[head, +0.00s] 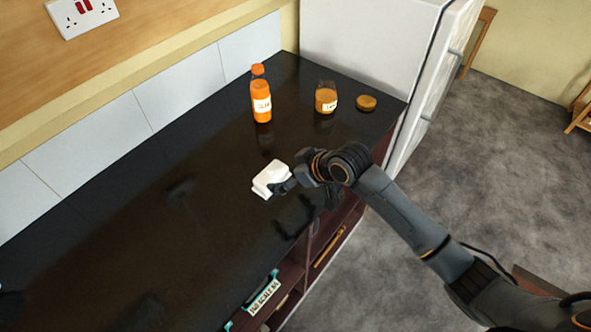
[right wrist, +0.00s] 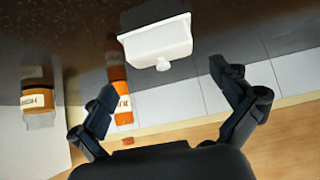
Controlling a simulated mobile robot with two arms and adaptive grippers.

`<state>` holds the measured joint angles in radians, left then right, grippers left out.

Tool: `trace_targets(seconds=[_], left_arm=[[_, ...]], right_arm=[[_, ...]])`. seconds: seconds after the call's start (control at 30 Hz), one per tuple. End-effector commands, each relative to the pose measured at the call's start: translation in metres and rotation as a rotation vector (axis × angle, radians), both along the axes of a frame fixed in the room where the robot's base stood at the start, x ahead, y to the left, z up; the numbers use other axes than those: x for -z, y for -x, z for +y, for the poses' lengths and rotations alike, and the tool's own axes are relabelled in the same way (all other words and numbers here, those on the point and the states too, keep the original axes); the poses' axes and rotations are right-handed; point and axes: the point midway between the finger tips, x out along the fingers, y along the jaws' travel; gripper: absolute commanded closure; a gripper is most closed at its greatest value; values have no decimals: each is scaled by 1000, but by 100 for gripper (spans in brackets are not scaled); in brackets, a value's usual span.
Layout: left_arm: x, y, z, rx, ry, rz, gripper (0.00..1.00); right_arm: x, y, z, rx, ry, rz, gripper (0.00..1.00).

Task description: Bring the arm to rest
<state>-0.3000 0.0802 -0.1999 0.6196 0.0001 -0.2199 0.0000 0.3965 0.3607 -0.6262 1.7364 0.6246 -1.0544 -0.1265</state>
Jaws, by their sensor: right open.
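My right arm reaches in from the right in the head view, over the front edge of the black counter (head: 130,215). My right gripper (head: 280,188) is beside a small white dish (head: 268,176), overlapping its near right side in that view. In the right wrist view the gripper (right wrist: 162,78) is open, with its two fingers spread and nothing held between them. The white dish (right wrist: 158,40) with a small knob shows beyond the fingertips. I cannot tell whether a finger touches it. My left gripper is not in view.
An orange bottle (head: 261,100), an orange jar (head: 326,100) and a round orange-brown item (head: 366,103) stand toward the counter's far end. A white fridge (head: 365,40) adjoins that end. Open shelves (head: 325,240) lie under the front edge. The counter's left part is clear.

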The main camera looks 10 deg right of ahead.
Motion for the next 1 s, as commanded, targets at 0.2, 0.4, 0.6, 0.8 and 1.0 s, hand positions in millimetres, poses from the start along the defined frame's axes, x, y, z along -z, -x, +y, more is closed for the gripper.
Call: trace_targets(seconds=[0.2, 0.4, 0.6, 0.8, 1.0], left_arm=[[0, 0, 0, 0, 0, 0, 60], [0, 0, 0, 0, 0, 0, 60], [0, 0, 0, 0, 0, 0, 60], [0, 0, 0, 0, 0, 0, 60], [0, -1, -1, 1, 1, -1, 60]], right_arm=[[-21, 15, -15, 0, 0, 0, 0], [-27, 20, -19, -1, 0, 1, 0], [-24, 26, -18, 3, -1, 9, 0], [-5, 67, -21, 50, 5, 60, 0], [18, 125, -45, 172, 35, 144, 0]])
